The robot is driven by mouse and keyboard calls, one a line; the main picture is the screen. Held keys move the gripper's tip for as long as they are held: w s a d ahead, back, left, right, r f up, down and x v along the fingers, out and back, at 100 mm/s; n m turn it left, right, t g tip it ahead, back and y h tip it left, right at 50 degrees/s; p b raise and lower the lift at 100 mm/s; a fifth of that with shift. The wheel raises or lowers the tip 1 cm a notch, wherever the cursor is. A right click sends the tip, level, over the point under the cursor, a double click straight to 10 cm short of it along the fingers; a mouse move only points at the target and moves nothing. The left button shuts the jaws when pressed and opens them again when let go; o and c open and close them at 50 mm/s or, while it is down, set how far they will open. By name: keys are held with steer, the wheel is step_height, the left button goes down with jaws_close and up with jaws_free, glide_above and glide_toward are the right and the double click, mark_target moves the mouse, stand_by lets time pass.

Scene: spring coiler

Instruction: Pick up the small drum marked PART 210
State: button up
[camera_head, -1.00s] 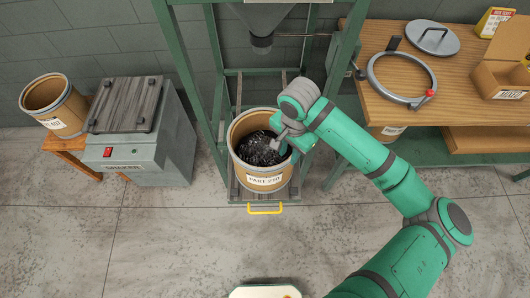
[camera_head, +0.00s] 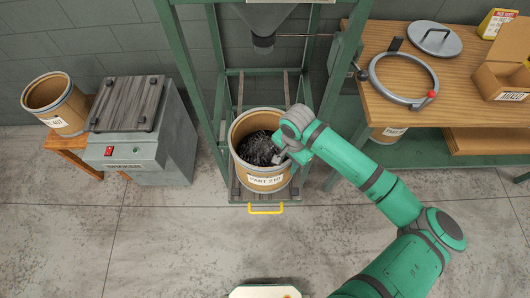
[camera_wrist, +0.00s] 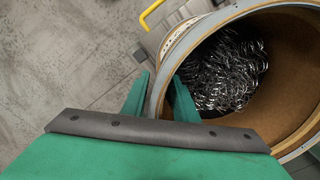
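The drum marked PART 210 (camera_head: 267,181) is a tan open-topped drum with dark, shiny metal coils (camera_head: 259,149) inside. It stands upright on a low platform in the green frame, its label facing forward. My gripper (camera_head: 284,158) is at the right side of its rim. In the wrist view, my gripper (camera_wrist: 161,82) has its two green fingers apart, one outside and one inside the drum wall (camera_wrist: 164,72). The rim lies between them, and I see no clear grip on it. The coils (camera_wrist: 222,72) lie to the right of the inner finger.
A grey hopper (camera_head: 264,32) hangs above the drum, and green posts (camera_head: 182,75) flank it. A yellow handle (camera_head: 265,209) sits at the platform's front. A grey shaker box (camera_head: 135,150) and another drum (camera_head: 58,103) are left. A workbench (camera_head: 440,108) holds a ring and lid right.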

jaws_close()
steer(key=shift+r, duration=0.1)
stand_by(1.2)
